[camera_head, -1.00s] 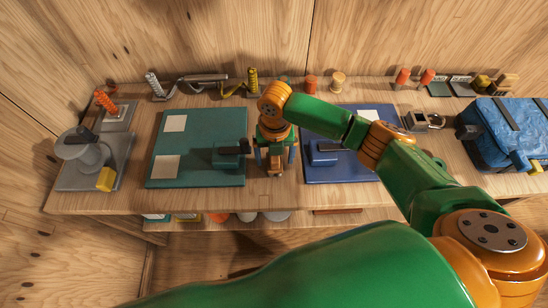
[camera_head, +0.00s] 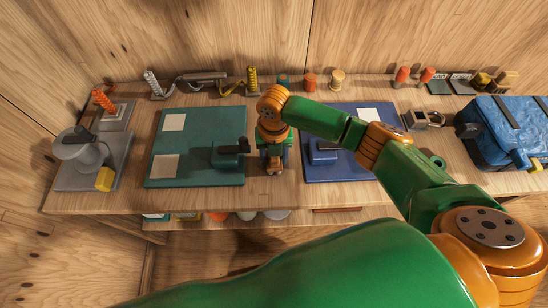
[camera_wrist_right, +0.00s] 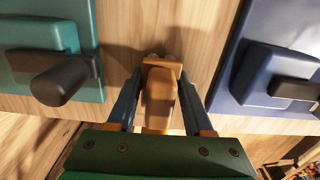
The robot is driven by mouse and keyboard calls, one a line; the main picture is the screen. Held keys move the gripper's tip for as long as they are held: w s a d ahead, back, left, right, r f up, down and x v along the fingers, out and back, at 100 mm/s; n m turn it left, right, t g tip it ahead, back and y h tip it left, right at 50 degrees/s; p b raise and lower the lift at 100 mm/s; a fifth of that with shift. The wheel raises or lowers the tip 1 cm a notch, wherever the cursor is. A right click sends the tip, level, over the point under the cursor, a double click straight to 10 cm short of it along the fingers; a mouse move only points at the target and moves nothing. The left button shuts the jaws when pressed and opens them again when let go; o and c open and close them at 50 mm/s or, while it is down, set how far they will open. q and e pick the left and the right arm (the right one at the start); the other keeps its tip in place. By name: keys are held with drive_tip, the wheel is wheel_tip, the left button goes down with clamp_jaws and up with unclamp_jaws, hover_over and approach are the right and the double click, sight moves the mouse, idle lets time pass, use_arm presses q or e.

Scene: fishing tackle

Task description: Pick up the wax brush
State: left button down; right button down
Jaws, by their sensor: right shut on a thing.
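The wax brush is a wooden, orange-brown piece; it shows in the right wrist view (camera_wrist_right: 160,98) between my fingers. In the head view the brush (camera_head: 275,168) pokes out below my right gripper, near the front edge of the bench, between the green mat and the blue mat. My right gripper (camera_head: 275,158) points down and is shut on the brush. Its dark blue fingers flank the brush in the right wrist view (camera_wrist_right: 160,85). The arm and hand hide part of the brush in the head view. My left gripper is not in view.
A green mat (camera_head: 205,130) with a dark-handled block (camera_head: 230,153) lies left of the gripper. A blue mat (camera_head: 345,170) with a similar blue block (camera_head: 321,152) lies right. A grey stand with a reel (camera_head: 85,155) is far left; a blue bag (camera_head: 505,135) is far right.

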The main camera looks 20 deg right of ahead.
wheel_tip(320, 180, up, 3)
drive_tip(key=shift+s+d+r, duration=0.15)
drive_tip(key=s+d+r, duration=0.7)
drive_tip(key=s+r, duration=0.2)
drive_tip(key=s, duration=0.2)
drive_tip(key=shift+s+d+p, duration=0.25)
drive_tip(key=shift+p, duration=0.05)
drive_tip(key=c, duration=0.9)
unclamp_jaws()
drive_tip(key=shift+r, duration=0.1)
drive_tip(key=shift+c, duration=0.2)
drive_tip(key=c, duration=0.5)
drive_tip(key=shift+c, duration=0.2)
